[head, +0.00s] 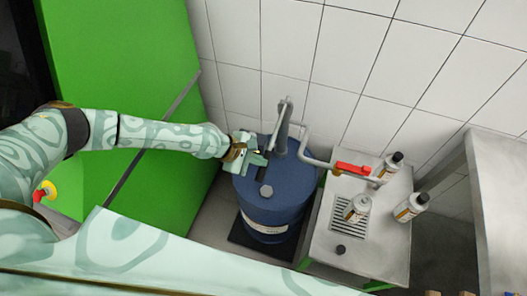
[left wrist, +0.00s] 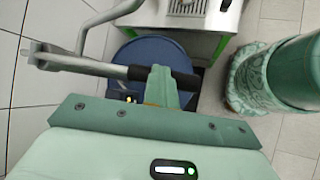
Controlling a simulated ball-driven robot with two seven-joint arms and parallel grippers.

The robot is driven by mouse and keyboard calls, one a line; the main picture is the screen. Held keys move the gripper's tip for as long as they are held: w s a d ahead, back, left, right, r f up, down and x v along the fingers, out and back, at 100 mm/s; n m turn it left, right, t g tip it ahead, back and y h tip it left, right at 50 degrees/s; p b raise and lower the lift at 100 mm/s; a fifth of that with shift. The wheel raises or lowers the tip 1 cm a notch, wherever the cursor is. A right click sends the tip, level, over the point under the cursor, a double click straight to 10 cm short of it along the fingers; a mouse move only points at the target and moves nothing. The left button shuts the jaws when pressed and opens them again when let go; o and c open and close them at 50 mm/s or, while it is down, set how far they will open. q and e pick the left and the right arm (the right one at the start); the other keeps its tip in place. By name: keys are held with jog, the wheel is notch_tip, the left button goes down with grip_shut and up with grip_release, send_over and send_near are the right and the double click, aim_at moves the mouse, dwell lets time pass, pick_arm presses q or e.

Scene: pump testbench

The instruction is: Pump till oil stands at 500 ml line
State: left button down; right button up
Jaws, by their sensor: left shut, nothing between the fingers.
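A blue oil drum (head: 282,214) stands against the tiled wall with a grey hand pump (head: 283,128) on top. A pipe leads right to a red valve handle (head: 352,169). A pale bottle (head: 358,207) stands on the drip grate below the pipe's end; no oil level is readable on it. My left gripper (head: 262,160) is at the pump lever above the drum. In the left wrist view its shut fingers (left wrist: 160,85) overlap the lever's black grip (left wrist: 186,79); I cannot tell whether they touch. My right gripper is not in view.
The steel bench (head: 325,238) right of the drum carries two more bottles, one at the back (head: 391,166) and one at the right (head: 411,207), and a small black knob (head: 340,249). A green cabinet (head: 120,50) stands left. A grey panel (head: 497,190) bounds the right.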

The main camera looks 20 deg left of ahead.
pick_arm(q)
jog(key=shift+s+f+b, duration=0.2)
jog(key=shift+f+b, duration=0.55)
jog(key=shift+f, duration=0.5)
dwell(0.8)
jog(key=shift+r, duration=0.1)
dwell(0.4)
jog(key=shift+w+r+p, duration=0.25)
jog(key=shift+r+p, duration=1.3)
jog(key=shift+r, duration=0.15)
jog(key=shift+w+r+p, duration=0.2)
jog(key=shift+r+p, duration=1.3)
jog(key=shift+r, duration=0.15)
jog(key=shift+w+r+p, duration=0.15)
jog(key=shift+r+p, duration=1.55)
jog(key=shift+r, duration=0.05)
jog(key=r+p, duration=0.5)
jog(key=shift+w, duration=0.25)
